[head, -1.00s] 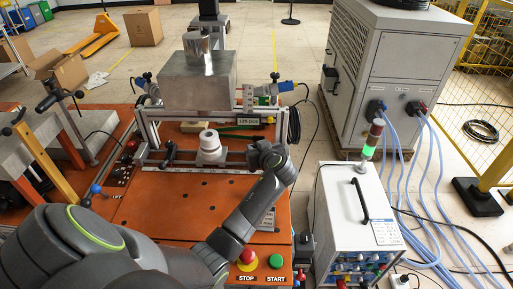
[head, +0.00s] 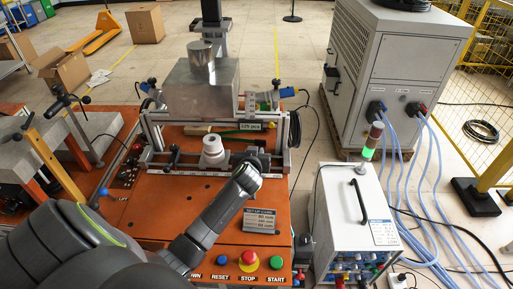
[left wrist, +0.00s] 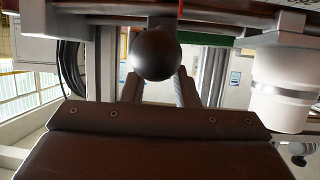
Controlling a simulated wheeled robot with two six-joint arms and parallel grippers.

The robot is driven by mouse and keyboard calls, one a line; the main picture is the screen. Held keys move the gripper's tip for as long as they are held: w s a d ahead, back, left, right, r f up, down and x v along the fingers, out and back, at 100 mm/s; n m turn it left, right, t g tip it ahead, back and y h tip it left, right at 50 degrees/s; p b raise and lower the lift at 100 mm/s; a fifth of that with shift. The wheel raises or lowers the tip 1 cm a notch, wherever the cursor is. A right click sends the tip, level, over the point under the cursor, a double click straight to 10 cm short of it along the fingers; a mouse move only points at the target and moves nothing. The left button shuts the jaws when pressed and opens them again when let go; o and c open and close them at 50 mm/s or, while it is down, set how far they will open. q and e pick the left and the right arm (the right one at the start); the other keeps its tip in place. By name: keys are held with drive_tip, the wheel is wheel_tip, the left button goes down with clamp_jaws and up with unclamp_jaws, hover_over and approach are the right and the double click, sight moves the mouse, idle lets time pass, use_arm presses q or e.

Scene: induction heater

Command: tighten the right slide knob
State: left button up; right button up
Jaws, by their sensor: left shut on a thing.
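The right slide knob shows in the left wrist view as a dark round ball (left wrist: 156,53) at top centre, at the right end of the slide rails. My left gripper (left wrist: 157,78) has its two fingers on either side of the ball and is shut on it. In the head view my left arm comes from lower left and its wrist (head: 247,178) reaches the right end of the slide; the fingertips and knob are hard to make out there. My right gripper is not in view.
A white cylindrical part (head: 213,148) stands on the slide, left of my gripper. A metal block (head: 200,90) stands behind. The orange bench front has a red stop button (head: 249,260) and a green start button (head: 276,262). A white power unit (head: 350,220) stands to the right.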

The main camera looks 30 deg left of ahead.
use_arm(q)
drive_tip(key=m+h+p, duration=0.1)
drive_tip(key=m+t+h, duration=0.1)
drive_tip(key=shift+s+a+r+m+h+p, duration=0.1)
drive_tip(key=shift+a+r+m+h+p, duration=0.05)
drive_tip(key=shift+a+m+h+p, duration=0.2)
drive_tip(key=shift+a+m+h, duration=0.1)
drive_tip(key=shift+m+h, duration=0.35)
drive_tip(key=shift+h, duration=0.5)
drive_tip(key=shift+a+f+m+h+b, duration=0.1)
drive_tip(key=shift+f+m+h+b, duration=0.15)
drive_tip(key=shift+m, duration=0.25)
drive_tip(key=m+h+b, duration=0.1)
drive_tip(key=b, duration=0.2)
drive_tip(key=m+h+b, duration=0.2)
drive_tip(key=b, duration=0.1)
drive_tip(key=shift+a+f+h+b, duration=0.1)
drive_tip(key=shift+a+h+b, duration=0.15)
drive_tip(key=shift+a+b, duration=0.1)
drive_tip(key=shift+r+m+h+b, duration=0.2)
drive_tip(key=shift+m+h+b, duration=0.15)
drive_tip(key=shift+b, duration=0.35)
